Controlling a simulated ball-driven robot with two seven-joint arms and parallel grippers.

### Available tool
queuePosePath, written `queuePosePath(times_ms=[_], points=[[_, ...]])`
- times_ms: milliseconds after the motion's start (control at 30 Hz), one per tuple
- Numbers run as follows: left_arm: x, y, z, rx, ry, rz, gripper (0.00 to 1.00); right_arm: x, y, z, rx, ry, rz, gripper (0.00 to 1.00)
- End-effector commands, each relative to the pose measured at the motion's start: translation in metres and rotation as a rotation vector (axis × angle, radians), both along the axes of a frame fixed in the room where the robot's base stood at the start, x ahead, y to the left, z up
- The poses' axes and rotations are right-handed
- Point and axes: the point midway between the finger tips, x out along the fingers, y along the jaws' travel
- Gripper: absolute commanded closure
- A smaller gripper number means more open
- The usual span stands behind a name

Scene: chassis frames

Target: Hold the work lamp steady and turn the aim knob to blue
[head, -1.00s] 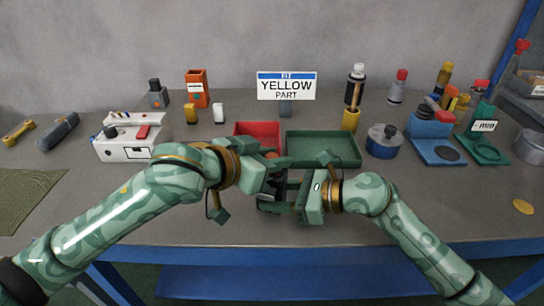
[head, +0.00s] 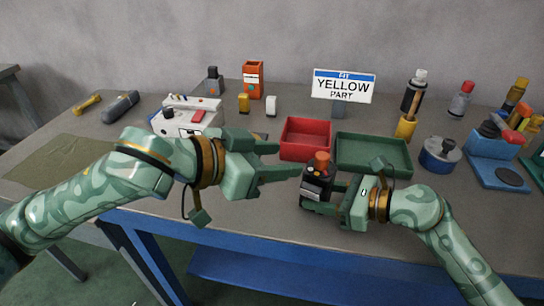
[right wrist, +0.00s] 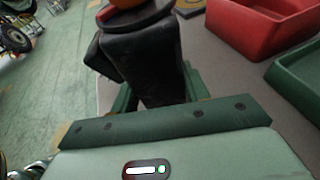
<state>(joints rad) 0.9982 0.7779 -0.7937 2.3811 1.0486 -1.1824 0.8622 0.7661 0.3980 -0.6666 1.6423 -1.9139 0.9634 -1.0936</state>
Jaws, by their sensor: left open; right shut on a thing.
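The work lamp (head: 317,189) is a small dark block with an orange-red knob (head: 321,161) on top. It looks roughly upright, at the table's front edge below the red tray. My right gripper (head: 332,192) is shut on the lamp's body from the right. In the right wrist view, the dark body (right wrist: 145,65) stands between the fingers, with part of the orange knob (right wrist: 126,3) at the top edge. My left gripper (head: 287,160) is open and empty, just left of the knob and apart from it. The knob's colour setting cannot be read.
A red tray (head: 306,153) and a green tray (head: 372,166) lie just behind the lamp. A sign reading "YELLOW PART" (head: 344,86) stands at the back. A white box (head: 172,126) is behind my left arm. A blue tin (head: 440,165) sits to the right.

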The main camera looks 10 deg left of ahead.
Motion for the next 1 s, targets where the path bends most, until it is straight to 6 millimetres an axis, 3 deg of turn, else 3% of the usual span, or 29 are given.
queuePosePath(times_ms=[433,500,567,867,1000], points=[[-0.005,0.005,0.003,0.001,-0.001,0.000,0.52,0.000,0.000,0.001,0.002,-0.002,0.000,0.67],[-0.005,0.005,0.003,0.001,-0.001,0.000,0.52,0.000,0.000,0.001,0.002,-0.002,0.000,0.41],[-0.005,0.005,0.003,0.001,-0.001,0.000,0.52,0.000,0.000,0.001,0.001,-0.001,0.000,0.29],[-0.005,0.005,0.003,0.001,-0.001,0.000,0.52,0.000,-0.002,0.001,0.000,0.000,-0.001,0.29],[-0.005,0.005,0.003,0.001,-0.001,0.000,0.52,-0.005,-0.019,0.005,-0.003,-0.002,-0.002,0.29]])
